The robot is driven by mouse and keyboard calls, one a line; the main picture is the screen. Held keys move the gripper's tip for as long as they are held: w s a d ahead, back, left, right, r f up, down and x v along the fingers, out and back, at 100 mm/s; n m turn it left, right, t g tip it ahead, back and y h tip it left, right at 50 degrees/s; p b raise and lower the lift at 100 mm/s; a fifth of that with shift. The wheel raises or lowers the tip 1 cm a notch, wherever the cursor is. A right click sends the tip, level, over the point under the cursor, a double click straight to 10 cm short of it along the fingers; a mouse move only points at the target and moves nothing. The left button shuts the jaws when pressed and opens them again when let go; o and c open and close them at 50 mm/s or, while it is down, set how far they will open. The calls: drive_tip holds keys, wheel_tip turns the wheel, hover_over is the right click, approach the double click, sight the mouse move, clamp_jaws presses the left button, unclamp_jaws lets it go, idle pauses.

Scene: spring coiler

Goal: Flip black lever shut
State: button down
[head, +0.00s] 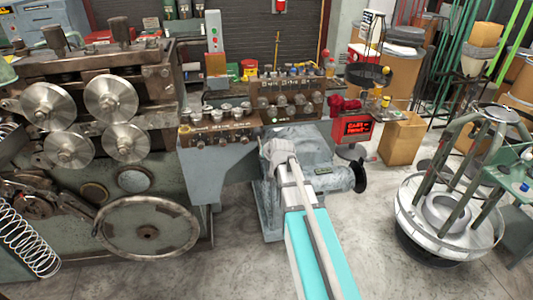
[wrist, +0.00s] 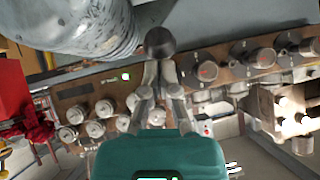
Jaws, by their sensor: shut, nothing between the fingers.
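In the wrist view a black round knob (wrist: 160,42), which looks like the end of the black lever, sits right at the tips of my gripper (wrist: 160,68). The fingers are close together with nothing held between them. The knob is beyond the tips; I cannot tell whether they touch it. The lever's shaft is hidden, so its angle cannot be told. In the head view my arm reaches toward the machine's front, and my gripper and the lever are hidden behind it.
A brown control panel (wrist: 90,112) with several knobs and a green light lies behind the fingers. A grey rounded housing (wrist: 85,25) is close by at upper left.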

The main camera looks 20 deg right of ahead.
drive_tip(key=shift+s+f, duration=0.1)
idle(0.5)
drive_tip(key=w+r+p+v, duration=0.1)
drive_tip(key=p+v, duration=0.8)
drive_tip(key=v, duration=0.4)
drive_tip(key=shift+d+r, duration=0.2)
drive_tip(key=shift+d, duration=0.1)
idle(0.5)
